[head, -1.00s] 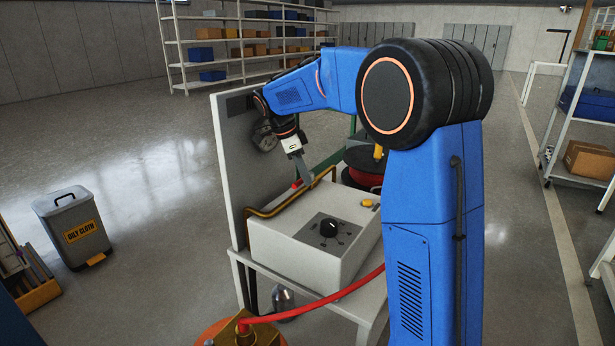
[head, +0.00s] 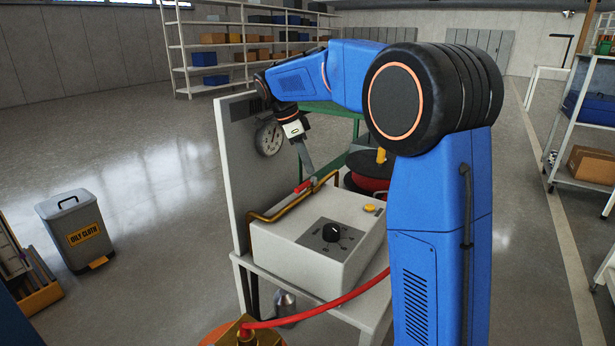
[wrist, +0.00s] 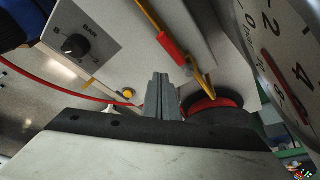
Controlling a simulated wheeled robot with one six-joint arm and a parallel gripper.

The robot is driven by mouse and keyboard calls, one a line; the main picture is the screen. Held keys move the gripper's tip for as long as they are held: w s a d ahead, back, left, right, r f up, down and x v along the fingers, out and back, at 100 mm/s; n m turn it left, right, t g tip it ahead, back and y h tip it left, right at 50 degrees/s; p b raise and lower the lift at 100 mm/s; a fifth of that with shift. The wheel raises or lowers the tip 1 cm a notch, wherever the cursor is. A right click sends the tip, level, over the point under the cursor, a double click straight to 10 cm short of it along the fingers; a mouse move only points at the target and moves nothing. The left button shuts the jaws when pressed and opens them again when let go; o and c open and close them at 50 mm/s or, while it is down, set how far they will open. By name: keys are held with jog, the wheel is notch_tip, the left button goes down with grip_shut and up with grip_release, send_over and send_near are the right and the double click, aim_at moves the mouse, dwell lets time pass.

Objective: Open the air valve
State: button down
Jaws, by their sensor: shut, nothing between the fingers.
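The air valve is a red-handled lever (head: 303,186) on a brass pipe (head: 270,215) that runs along the back of a white box. The red handle also shows in the wrist view (wrist: 171,49), lying along the yellow-brass pipe (wrist: 155,22). My gripper (head: 311,173) is shut and empty, its fingers pointing down just above and beside the handle. In the wrist view the grey fingers (wrist: 160,78) stand close to the handle's lower end, with a small apparent gap. I cannot tell whether they touch it.
The white box (head: 290,244) carries a black knob (head: 331,231) marked BAR and a yellow button (head: 369,208). A round gauge (head: 270,138) is on the upright panel (head: 231,170) behind. A red hose (head: 330,306) runs in front. A red reel (head: 369,173) stands behind right.

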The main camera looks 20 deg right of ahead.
notch_tip(320, 180, up, 4)
jog(key=shift+r, duration=0.25)
jog(key=shift+s, duration=0.15)
dwell(0.4)
